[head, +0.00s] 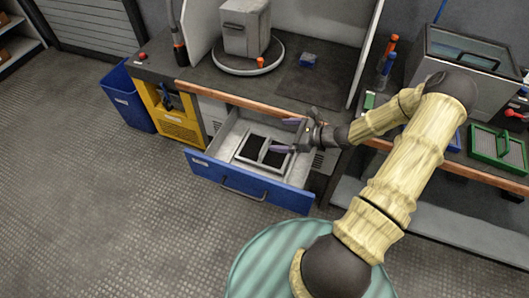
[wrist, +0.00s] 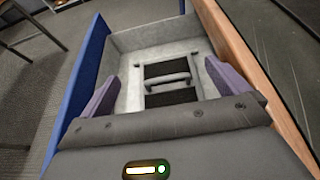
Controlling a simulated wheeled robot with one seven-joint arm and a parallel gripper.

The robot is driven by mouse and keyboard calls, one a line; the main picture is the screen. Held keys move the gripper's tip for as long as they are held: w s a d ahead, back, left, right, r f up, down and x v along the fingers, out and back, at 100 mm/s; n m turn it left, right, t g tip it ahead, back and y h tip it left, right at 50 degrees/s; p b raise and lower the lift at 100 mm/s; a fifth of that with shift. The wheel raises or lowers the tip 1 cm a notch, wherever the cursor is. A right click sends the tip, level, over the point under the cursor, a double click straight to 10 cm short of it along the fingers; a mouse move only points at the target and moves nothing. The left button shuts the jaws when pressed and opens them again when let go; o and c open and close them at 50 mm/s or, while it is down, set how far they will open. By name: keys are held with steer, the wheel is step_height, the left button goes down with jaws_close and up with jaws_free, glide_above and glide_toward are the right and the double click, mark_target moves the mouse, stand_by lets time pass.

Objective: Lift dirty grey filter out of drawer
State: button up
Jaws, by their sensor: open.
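The dirty grey filter (head: 245,158) lies flat in the open blue-fronted drawer (head: 222,189). It has a light grey frame, dark panels and a handle bar across its middle. In the wrist view the filter (wrist: 171,97) is ahead of my gripper, with its handle (wrist: 167,78) between the two fingers in the picture. My gripper (head: 285,135) is over the drawer's right part, open and empty. In the wrist view its purple fingers (wrist: 165,88) are spread wide apart, and the near end of the filter is hidden behind the gripper body.
The copper-coloured counter edge (head: 240,99) runs right behind the drawer. A yellow cabinet (head: 170,115) and a blue bin (head: 128,97) stand to the left. A green-framed filter (head: 497,148) lies on the counter at right. The floor before the drawer is clear.

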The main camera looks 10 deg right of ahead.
steer(key=b, duration=0.1)
glide_toward(265, 145)
steer(key=w+a+f, duration=0.2)
steer(key=f, duration=0.1)
steer(key=shift+w+a, duration=0.15)
steer(key=shift+w, duration=0.05)
steer(key=shift+w+a, duration=0.15)
steer(key=shift+a, duration=0.05)
steer(key=x, duration=0.6)
steer(key=shift+w+a+f+b, duration=0.1)
steer(key=shift+w+a+b, duration=0.05)
steer(key=shift+b, duration=0.25)
steer(key=c, duration=0.8)
